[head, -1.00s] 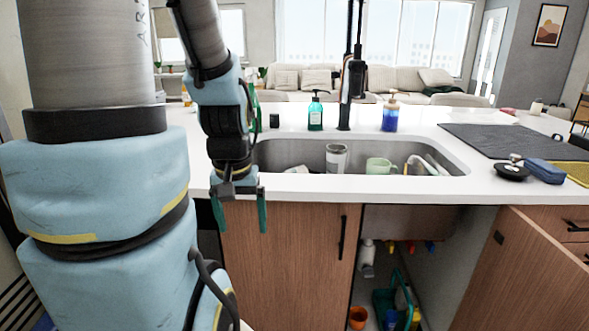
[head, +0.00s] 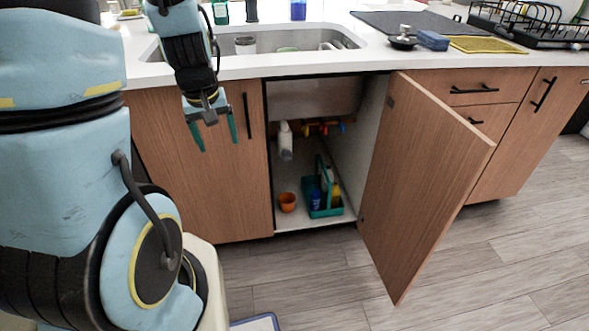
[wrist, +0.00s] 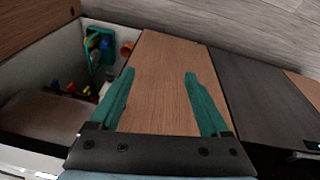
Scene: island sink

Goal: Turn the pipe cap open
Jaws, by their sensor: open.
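My gripper (head: 218,146) has green fingers, open and empty. It points down in front of the closed left door, left of the cabinet opening and apart from the pipe. In the wrist view my gripper (wrist: 160,72) shows the wooden door between its fingers.
The open right door (head: 425,180) swings out toward the floor. A teal caddy (head: 333,211) with bottles and an orange cup (head: 287,202) stand on the cabinet floor. The counter edge (head: 330,69) overhangs the opening. The wooden floor (head: 420,300) in front looks clear.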

